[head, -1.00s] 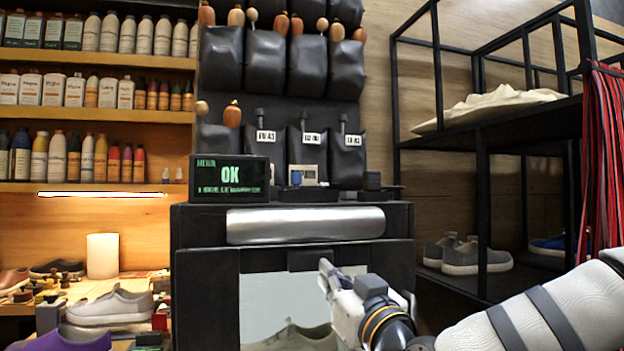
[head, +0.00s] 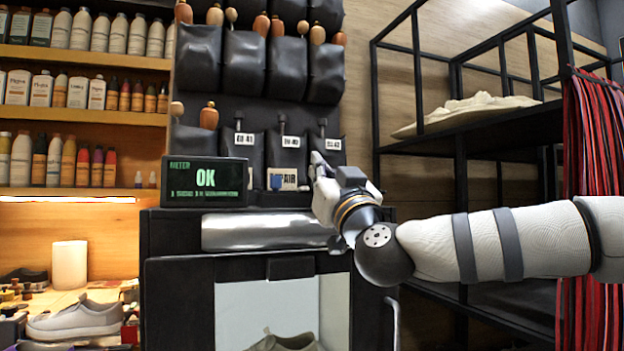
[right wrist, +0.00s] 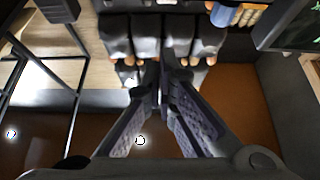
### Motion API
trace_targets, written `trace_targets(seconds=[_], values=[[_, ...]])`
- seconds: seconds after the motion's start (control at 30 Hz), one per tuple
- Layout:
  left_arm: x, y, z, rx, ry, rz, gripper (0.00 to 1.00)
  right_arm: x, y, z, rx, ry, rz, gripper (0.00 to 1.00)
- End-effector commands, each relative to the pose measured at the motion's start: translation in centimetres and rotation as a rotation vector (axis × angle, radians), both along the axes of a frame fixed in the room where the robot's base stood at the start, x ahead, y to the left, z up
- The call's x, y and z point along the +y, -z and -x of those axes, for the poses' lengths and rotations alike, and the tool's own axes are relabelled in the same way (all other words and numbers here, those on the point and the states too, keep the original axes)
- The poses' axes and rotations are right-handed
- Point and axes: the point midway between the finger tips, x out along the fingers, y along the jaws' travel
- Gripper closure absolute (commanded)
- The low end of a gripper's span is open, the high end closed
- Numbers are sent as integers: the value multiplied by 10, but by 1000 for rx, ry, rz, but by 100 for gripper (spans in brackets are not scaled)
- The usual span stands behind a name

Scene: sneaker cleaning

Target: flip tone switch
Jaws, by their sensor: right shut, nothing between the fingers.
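A small blue piece (head: 276,182) stands in front of a cream plate (head: 290,179) whose visible letters read "AIR", on top of the dark cabinet; it looks like the switch, but I cannot tell its position. In the right wrist view the blue piece (right wrist: 224,14) is at the top edge, beside part of the plate (right wrist: 250,17). My right gripper (head: 318,165) is shut and empty, just right of the plate and above the cabinet top, apart from the blue piece. In the right wrist view its fingertips (right wrist: 162,66) meet. My left gripper is out of view.
A meter (head: 205,182) reading "OK" stands left of the plate. Dark pouches (head: 244,60) hang behind. The cabinet (head: 176,270) has a silver bar and a window with a shoe inside. A black rack (head: 461,190) and red straps (head: 590,200) are at right.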

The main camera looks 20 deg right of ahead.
Motion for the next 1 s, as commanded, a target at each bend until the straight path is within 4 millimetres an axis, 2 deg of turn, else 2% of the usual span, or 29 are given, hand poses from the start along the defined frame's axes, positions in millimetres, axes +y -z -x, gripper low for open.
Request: trace_targets(seconds=[0.2, 0.27, 0.33, 0.5, 0.9, 1.0], values=[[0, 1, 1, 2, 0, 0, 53, 2, -23, -42, 1, 1, 0, 100], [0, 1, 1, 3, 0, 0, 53, 2, -22, -50, 5, 0, -1, 100], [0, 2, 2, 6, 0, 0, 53, 1, -7, -47, 8, -2, -2, 100], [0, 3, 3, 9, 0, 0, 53, 2, 10, -43, 4, -2, -1, 100], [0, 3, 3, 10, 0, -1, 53, 2, 14, -41, -1, 0, -1, 100], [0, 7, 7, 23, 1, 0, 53, 2, 24, -43, -43, 6, 2, 100]])
